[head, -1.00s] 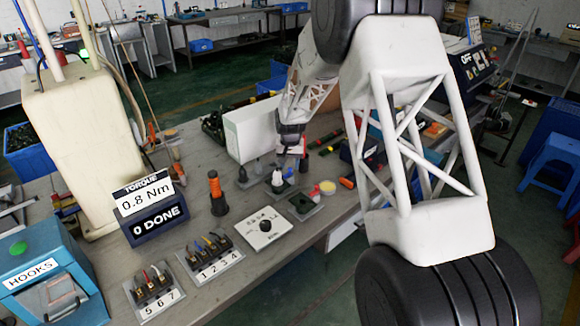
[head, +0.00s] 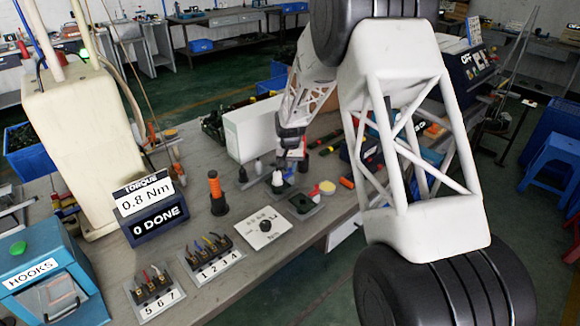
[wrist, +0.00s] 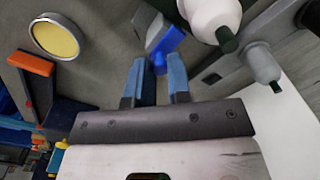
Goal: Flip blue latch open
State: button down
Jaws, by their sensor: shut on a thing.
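My gripper (wrist: 158,72) reaches into the work area with its two blue fingers a short gap apart. A bright blue latch (wrist: 167,40) lies at the fingertips in the wrist view, and the fingers are shut on its near end. Its far end leans against a grey part. In the head view my gripper (head: 291,138) is low over the back middle of the bench, beside a small dark fixture (head: 279,188).
A yellow disc (wrist: 55,38) and an orange-handled item (wrist: 30,64) lie left. A white box (head: 253,130) is behind. A white dial panel (head: 262,227) and numbered racks (head: 211,257) sit in front.

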jog(key=shift+w+d, duration=0.3)
jog(key=shift+w, duration=0.05)
jog(key=c, duration=1.1)
grip_release()
jog(key=shift+r, duration=0.15)
jog(key=shift+r, duration=3.8)
jog(key=shift+d, duration=0.1)
